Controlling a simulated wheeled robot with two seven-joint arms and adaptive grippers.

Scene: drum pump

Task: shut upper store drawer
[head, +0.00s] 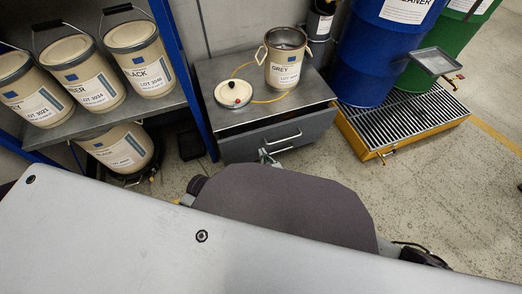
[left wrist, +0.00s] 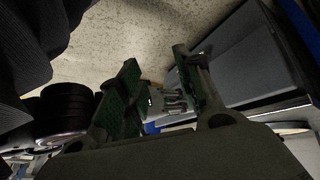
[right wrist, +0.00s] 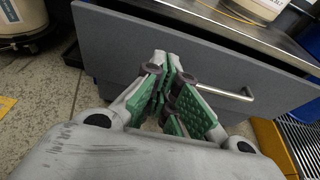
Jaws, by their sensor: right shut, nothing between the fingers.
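The upper drawer (head: 283,136) is in the grey cabinet under the metal top. Its front stands slightly out, with a narrow dark gap below the top's edge. It fills much of the right wrist view (right wrist: 120,50), with its bar handle (right wrist: 228,94) at the right. My right gripper (head: 266,156) is shut and empty close in front of the drawer front, left of the handle's middle; I cannot tell whether it touches. Its green-padded fingers (right wrist: 167,75) show close together. My left gripper (left wrist: 157,78) has its fingers apart and empty; it is hidden in the head view.
On the cabinet top (head: 232,113) stand a GREY pail (head: 285,66), a lid (head: 233,93) and a yellow hose or cord. A shelf with pails (head: 140,62) stands at the left. A blue drum (head: 375,55) and yellow spill pallet (head: 400,125) are at the right.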

